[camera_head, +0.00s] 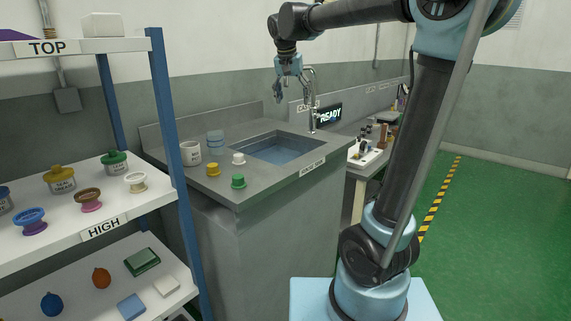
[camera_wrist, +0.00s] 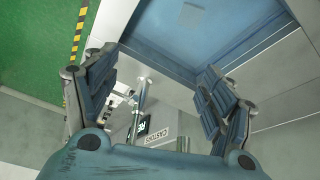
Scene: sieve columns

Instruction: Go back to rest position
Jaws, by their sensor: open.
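My gripper (camera_head: 278,91) hangs at the end of the raised arm, above the back of the grey sink counter (camera_head: 195,130). In the wrist view my gripper (camera_wrist: 155,85) is open, with its two fingers spread wide and nothing between them. The blue sink basin (camera_head: 280,150) lies below it and also shows at the top of the wrist view (camera_wrist: 215,35). The tap (camera_head: 312,105) stands behind the basin, close to the gripper in the head picture; the real distance is hard to tell.
A shelf rack (camera_head: 168,120) with several jars and spools stands at left. A white jar (camera_head: 191,153), a yellow item (camera_head: 213,170) and a green item (camera_head: 238,181) stand on the counter. A "READY" display (camera_head: 328,116) is behind the sink. Green floor at right is clear.

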